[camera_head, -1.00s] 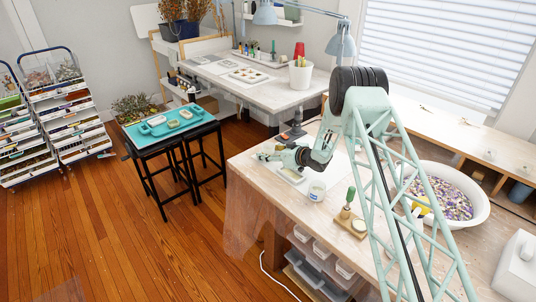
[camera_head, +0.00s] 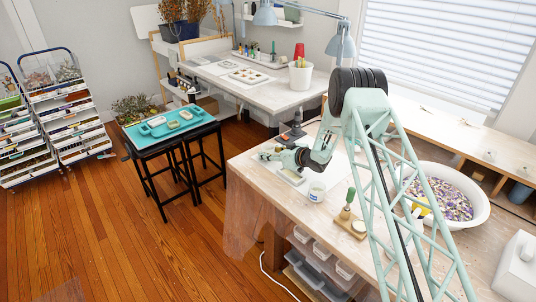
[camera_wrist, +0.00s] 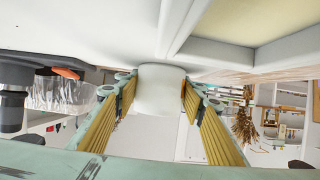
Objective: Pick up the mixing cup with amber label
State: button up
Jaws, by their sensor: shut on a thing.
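My gripper (camera_head: 266,154) is low over the near worktable in the head view. In the wrist view my gripper (camera_wrist: 160,98) has its two yellow-padded fingers closed on either side of a plain white cup (camera_wrist: 161,88). In the head view the held cup is too small and covered to make out. Another small white cup (camera_head: 317,191) stands on the worktable to the right of my gripper, apart from it; its label colour is too small to tell.
A white bowl of coloured bits (camera_head: 480,202) is farther right. A pale tray edge (camera_wrist: 215,50) is close to the held cup in the wrist view. A stool with a teal top (camera_head: 150,136) stands left.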

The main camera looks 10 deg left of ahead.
jog(key=shift+r, duration=0.25)
dwell(0.4)
notch_tip(320, 180, up, 9)
jog(key=p, duration=0.1)
jog(key=shift+r+p, duration=0.15)
jog(key=shift+p, duration=0.15)
dwell(1.0)
jog(key=shift+r, duration=0.15)
jog(key=shift+s, duration=0.1)
dwell(0.8)
